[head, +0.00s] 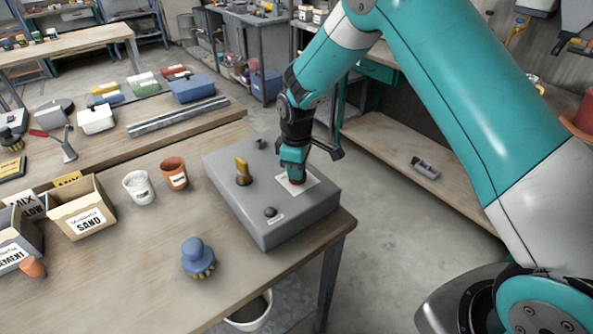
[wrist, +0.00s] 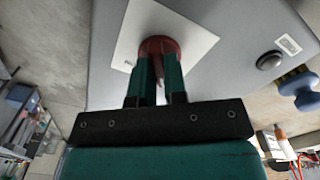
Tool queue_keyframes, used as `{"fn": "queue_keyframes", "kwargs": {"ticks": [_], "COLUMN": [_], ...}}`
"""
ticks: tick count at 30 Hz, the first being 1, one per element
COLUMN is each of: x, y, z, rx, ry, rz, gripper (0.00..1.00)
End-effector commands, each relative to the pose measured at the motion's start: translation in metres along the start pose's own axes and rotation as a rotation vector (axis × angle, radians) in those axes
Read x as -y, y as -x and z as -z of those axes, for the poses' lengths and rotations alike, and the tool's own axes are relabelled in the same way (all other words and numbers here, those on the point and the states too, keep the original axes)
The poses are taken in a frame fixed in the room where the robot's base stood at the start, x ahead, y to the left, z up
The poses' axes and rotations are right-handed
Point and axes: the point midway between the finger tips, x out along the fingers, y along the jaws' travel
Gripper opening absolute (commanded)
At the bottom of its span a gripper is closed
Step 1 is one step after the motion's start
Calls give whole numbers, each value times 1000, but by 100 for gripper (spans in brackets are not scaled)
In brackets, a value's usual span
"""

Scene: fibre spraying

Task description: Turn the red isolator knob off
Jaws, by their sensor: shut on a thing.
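The red isolator knob (head: 297,181) sits on a white plate (head: 309,180) on top of a grey box (head: 230,199). In the wrist view the red knob (wrist: 158,45) shows between and beyond my fingers, on the white plate (wrist: 199,40). My gripper (head: 293,168) points down onto the knob, with its two teal fingers shut on either side of it. It also shows in the wrist view (wrist: 156,72). Much of the knob is hidden by the fingers, so its exact angle cannot be told.
The box also bears a yellow lever (head: 242,171) and a dark button (head: 270,212). A blue brush (head: 198,257), a terracotta cup (head: 174,173), a white cup (head: 138,187) and a sand box (head: 82,209) stand on the table. The table's right edge is close to the box.

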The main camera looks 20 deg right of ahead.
Motion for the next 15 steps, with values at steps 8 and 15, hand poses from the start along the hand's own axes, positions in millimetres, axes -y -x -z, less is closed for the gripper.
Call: {"fn": "queue_keyframes", "kwargs": {"ticks": [8,15], "x": [-1,-1], "y": [1,1], "z": [-1,-1], "rx": [1,1], "ry": [56,64], "rz": [-2,-2], "gripper": [0,0]}}
